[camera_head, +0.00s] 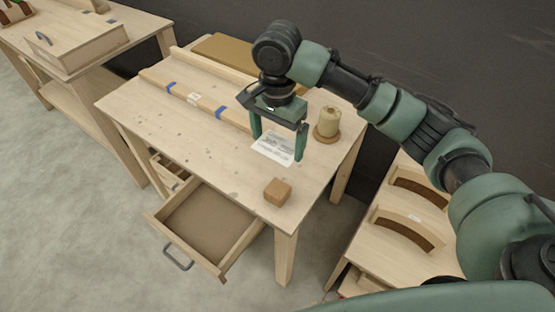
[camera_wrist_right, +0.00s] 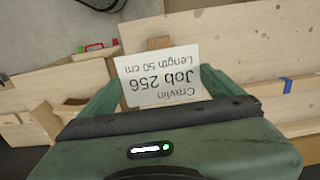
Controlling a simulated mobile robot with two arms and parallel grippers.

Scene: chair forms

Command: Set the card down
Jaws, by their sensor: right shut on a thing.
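A white card (camera_head: 273,149) with printed text is between the fingers of my right gripper (camera_head: 278,143), over the right part of the wooden table (camera_head: 185,128). In the right wrist view the card (camera_wrist_right: 160,75) reads "Cravlin, Job 256, Length 50 cm", upside down. The right gripper is shut on the card. I cannot tell whether the card's lower edge touches the tabletop. My left gripper is not in view.
A spool of cord (camera_head: 328,122) stands on a round base just right of the gripper. A wooden block (camera_head: 277,192) sits near the front corner. Boards with blue tape (camera_head: 194,98) lie along the back. A drawer (camera_head: 205,225) stands open in front.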

